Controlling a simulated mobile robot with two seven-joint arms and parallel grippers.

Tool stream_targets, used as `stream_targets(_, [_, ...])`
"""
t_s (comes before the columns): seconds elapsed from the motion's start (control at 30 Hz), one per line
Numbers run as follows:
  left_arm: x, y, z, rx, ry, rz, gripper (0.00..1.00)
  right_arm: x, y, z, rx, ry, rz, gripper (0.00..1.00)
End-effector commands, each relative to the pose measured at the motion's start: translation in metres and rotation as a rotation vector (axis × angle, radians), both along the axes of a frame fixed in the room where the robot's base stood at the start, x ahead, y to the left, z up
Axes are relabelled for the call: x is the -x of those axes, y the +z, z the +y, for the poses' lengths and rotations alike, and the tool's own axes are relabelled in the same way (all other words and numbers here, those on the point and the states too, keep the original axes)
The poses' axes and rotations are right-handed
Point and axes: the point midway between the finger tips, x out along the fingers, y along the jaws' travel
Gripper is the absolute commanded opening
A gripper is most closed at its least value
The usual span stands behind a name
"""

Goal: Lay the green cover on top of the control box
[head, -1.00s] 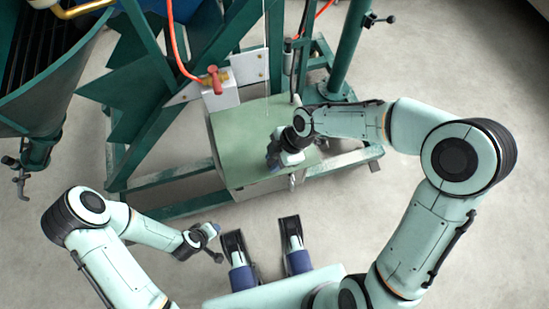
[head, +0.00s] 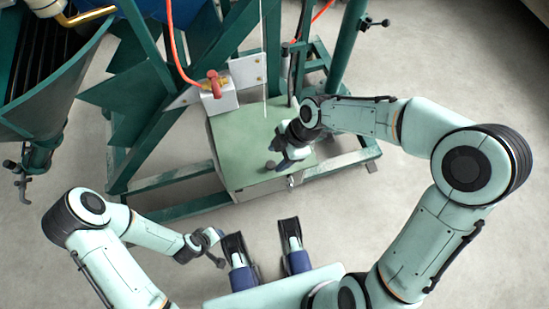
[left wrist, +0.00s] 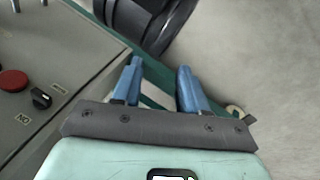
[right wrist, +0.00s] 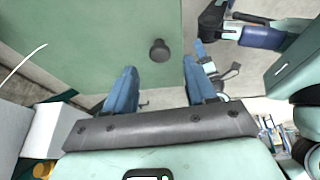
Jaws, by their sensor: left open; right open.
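The green cover (head: 240,135) lies flat over the top of the grey control box (head: 237,188), with no gap that I can see. A dark round knob (head: 270,165) stands on the cover near its front edge; it also shows in the right wrist view (right wrist: 160,52). My right gripper (right wrist: 160,76) is open and empty, its blue fingers apart from the knob, just right of it in the head view. My left gripper (left wrist: 155,70) is open and empty, low in front of the box. The box's grey face with a red button (left wrist: 13,81) shows in the left wrist view.
A green steel frame (head: 180,205) surrounds the box. A white switch box (head: 220,100) with a red plug and orange hose is at its back left. A hopper (head: 55,85) stands at far left. Open concrete floor lies right and in front.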

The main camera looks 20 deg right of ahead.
Motion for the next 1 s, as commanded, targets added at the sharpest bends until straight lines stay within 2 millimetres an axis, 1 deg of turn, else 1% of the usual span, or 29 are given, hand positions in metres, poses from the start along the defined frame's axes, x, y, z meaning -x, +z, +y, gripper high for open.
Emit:
stream_targets(0.03, [0.007,0.008,-0.003,0.009,-0.007,0.016,0.43,0.000,0.016,-0.006,0.002,-0.003,-0.005,0.56])
stream_targets(0.1, [0.014,0.013,-0.007,0.017,-0.015,0.034,0.43,0.000,0.030,-0.011,0.001,-0.004,-0.006,0.56])
stream_targets(0.2, [0.022,0.019,-0.011,0.029,-0.025,0.059,0.43,0.002,0.047,-0.018,0.001,-0.002,-0.004,0.56])
stream_targets(0.33, [0.031,0.024,-0.015,0.039,-0.033,0.079,0.43,0.002,0.063,-0.025,0.001,-0.002,-0.004,0.56])
stream_targets(0.5, [0.035,0.026,-0.017,0.044,-0.038,0.091,0.43,0.003,0.071,-0.029,0.000,0.001,0.000,0.56])
stream_targets(1.0, [0.035,0.026,-0.017,0.045,-0.038,0.093,0.43,0.003,0.071,-0.029,0.000,0.001,0.000,0.56])
